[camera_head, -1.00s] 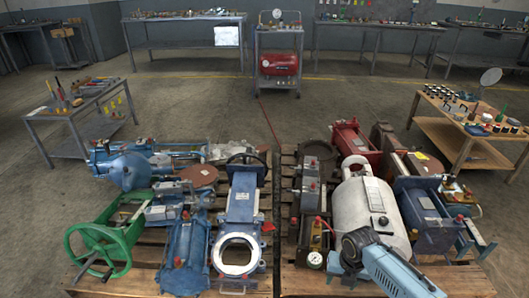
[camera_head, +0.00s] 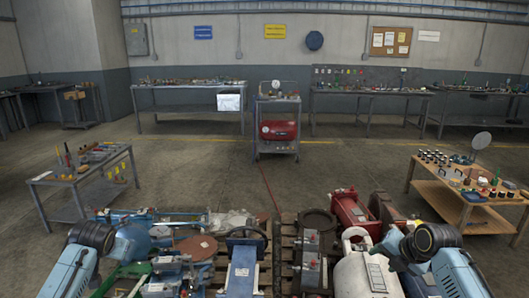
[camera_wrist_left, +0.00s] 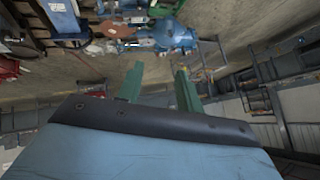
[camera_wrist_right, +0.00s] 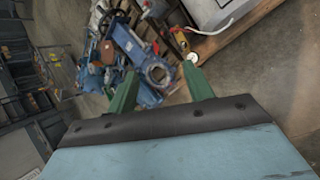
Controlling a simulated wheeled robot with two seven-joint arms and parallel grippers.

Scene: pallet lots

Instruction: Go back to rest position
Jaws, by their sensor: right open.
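My left gripper (camera_wrist_left: 159,68) shows two green fingers apart with nothing between them in the left wrist view. My right gripper (camera_wrist_right: 159,67) also has its green fingers apart and empty in the right wrist view. In the head view my blue-grey left arm comes in at the lower left and my right arm at the lower right, both with dark rounded ends. They cover parts of the loaded pallets.
A grey tool table (camera_head: 75,178) stands left, a wooden table (camera_head: 440,193) right. A cart with a red compressor (camera_head: 279,130) stands behind. Red machinery (camera_head: 352,212) sits on the right pallet. Open floor lies between the pallets and back benches.

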